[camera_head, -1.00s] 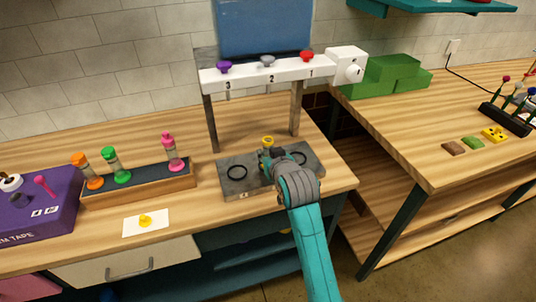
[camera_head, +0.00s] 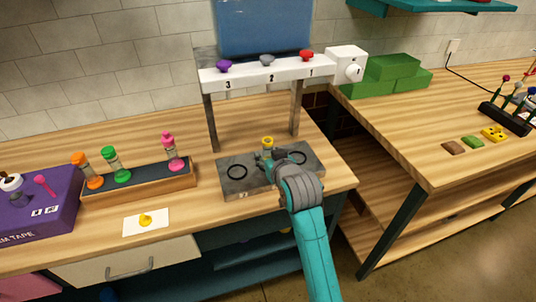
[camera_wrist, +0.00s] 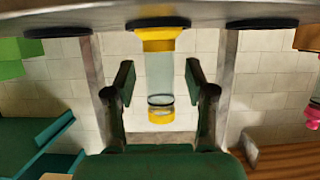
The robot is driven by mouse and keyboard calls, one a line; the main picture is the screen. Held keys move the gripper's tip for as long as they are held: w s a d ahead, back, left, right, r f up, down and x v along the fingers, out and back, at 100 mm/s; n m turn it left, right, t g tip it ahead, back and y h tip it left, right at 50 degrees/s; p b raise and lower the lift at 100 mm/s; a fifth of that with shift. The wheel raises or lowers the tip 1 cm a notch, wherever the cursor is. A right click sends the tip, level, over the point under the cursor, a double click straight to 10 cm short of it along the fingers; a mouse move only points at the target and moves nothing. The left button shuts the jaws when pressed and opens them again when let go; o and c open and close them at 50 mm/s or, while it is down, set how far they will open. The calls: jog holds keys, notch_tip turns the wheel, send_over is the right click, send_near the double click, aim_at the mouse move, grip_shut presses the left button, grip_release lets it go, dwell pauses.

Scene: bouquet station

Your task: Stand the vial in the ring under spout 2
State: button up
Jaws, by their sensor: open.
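The vial (camera_head: 267,142) stands upright on the dark grey base plate (camera_head: 232,190) under spout 2 (camera_head: 267,61); only its yellow top shows clearly in the head view. In the upside-down wrist view, the clear vial (camera_wrist: 160,75) has yellow ends, and one end meets the middle dark ring (camera_wrist: 160,22). My gripper (camera_wrist: 160,88) is open, with a finger on each side of the vial and visible gaps between. In the head view, my gripper (camera_head: 266,158) is beside the vial and hides the middle ring. Outer rings (camera_head: 237,172) (camera_head: 295,157) are empty.
The white spout bar (camera_head: 245,77) crosses above the plate on grey posts (camera_head: 211,123). A rack (camera_head: 140,188) with orange, green and pink vials stands left, near a purple box (camera_head: 40,215) and a white card (camera_head: 133,228). Green blocks (camera_head: 390,75) are on the right bench.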

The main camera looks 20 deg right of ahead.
jog(key=v, duration=1)
jog(key=shift+s+r, duration=0.2)
jog(key=shift+s, duration=0.1)
jog(key=s+f, duration=1.6)
jog(key=s, duration=0.4)
jog(key=s+r+t, duration=0.1)
jog(key=s+r, duration=0.1)
jog(key=s, duration=2)
jog(key=shift+s, duration=0.3)
jog(key=shift+o, duration=0.2)
jog(key=shift+r, duration=0.15)
